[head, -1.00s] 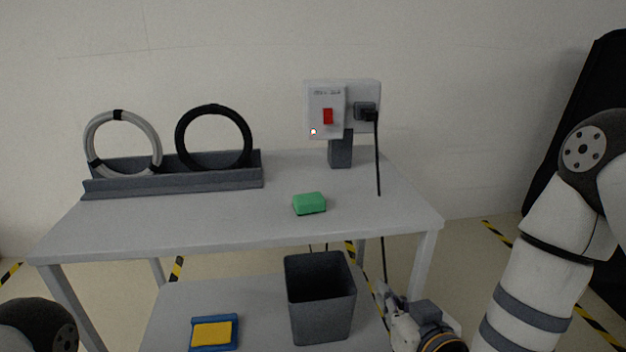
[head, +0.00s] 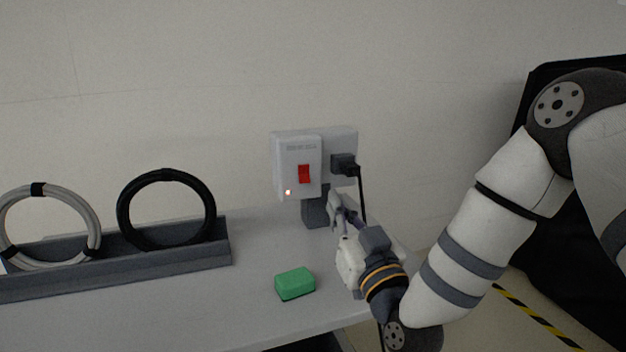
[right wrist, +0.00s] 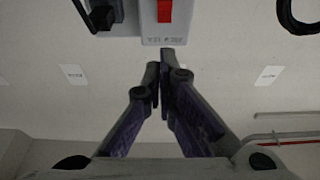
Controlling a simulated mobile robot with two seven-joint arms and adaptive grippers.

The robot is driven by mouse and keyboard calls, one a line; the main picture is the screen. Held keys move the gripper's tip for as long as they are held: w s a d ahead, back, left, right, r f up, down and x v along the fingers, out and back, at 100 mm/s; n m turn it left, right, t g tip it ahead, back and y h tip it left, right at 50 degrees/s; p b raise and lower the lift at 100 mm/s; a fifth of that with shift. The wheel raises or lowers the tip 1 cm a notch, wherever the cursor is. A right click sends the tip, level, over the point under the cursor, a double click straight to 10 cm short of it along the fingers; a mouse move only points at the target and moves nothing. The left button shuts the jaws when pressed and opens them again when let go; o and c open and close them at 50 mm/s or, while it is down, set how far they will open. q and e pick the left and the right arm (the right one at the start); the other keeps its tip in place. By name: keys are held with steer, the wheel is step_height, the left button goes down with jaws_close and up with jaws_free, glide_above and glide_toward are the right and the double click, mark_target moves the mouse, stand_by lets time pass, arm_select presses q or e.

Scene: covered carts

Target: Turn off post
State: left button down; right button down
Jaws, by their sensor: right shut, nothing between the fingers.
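The post is a white box (head: 297,165) on a short dark grey stand (head: 315,211) at the back of the cart top. Its front carries a red rocker switch (head: 304,174) and a small glowing lamp (head: 288,192) with a reddish rim. A black plug (head: 345,163) sits in its right part. My right gripper (head: 338,205) is just in front of the box, below and right of the switch, with its fingers shut and empty. In the right wrist view, the fingertips (right wrist: 160,68) point at the box, apart from the red switch (right wrist: 165,10). My left gripper is out of view.
A green sponge (head: 295,284) lies on the cart top (head: 200,310) left of my right gripper. A dark rack (head: 120,273) with a grey coil (head: 50,190) and a black coil (head: 165,172) stands at the left. A black cable (head: 362,195) hangs from the plug beside the gripper.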

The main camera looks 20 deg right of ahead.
glide_toward(307, 168)
step_height(307, 168, up, 3)
steer(key=w, duration=0.2)
steer(key=shift+w+a+f+b, duration=0.1)
steer(key=shift+w+f+b, duration=0.2)
steer(key=shift+w, duration=0.3)
steer(key=shift+w+f+b, duration=0.25)
steer(key=shift+w+b, duration=0.05)
steer(key=shift+w, duration=0.25)
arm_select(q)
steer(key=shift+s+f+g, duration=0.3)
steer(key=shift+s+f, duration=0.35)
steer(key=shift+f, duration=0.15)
arm_select(e)
steer(key=shift+w+f, duration=0.1)
steer(key=shift+w, duration=0.5)
